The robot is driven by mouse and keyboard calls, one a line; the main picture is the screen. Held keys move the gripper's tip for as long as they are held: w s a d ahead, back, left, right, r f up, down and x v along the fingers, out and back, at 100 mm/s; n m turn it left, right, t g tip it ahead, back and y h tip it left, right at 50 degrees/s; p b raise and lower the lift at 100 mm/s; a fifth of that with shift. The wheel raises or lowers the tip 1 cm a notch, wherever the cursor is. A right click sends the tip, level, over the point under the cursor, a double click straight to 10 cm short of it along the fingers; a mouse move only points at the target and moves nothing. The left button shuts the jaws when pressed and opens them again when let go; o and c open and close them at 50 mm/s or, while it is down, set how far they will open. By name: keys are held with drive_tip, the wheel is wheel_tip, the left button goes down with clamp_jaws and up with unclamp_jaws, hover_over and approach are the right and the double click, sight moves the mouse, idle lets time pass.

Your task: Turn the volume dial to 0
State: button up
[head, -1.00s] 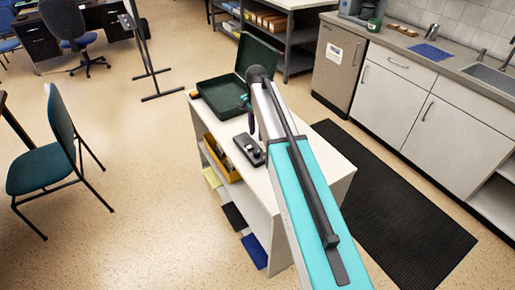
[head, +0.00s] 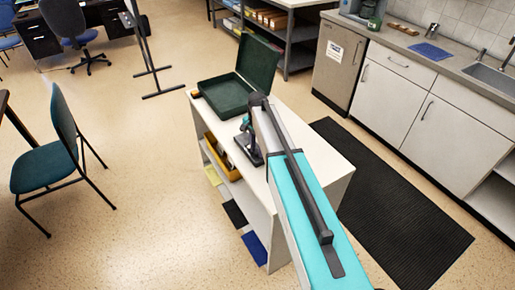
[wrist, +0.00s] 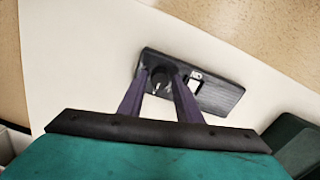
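The volume dial (wrist: 160,76) is a dark round knob with a small pale mark. It sits near one end of a black panel (wrist: 222,98), which lies on the white cabinet top. My gripper (wrist: 162,75) is open, with its two purple-grey fingers apart and their tips on either side of the dial in the wrist view. I cannot tell whether they touch it. In the head view my gripper (head: 246,127) is over the panel (head: 251,153), partly covering it, and the dial is hidden there.
A pale switch or label (wrist: 196,77) is beside the dial on the panel. An open dark green case (head: 226,97) stands behind on the white cabinet (head: 312,164). A yellow bin (head: 221,152) is on the shelf below. A chair (head: 48,165) stands off to the left.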

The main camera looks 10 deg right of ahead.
drive_tip(key=shift+f, duration=0.15)
drive_tip(key=c, duration=0.8)
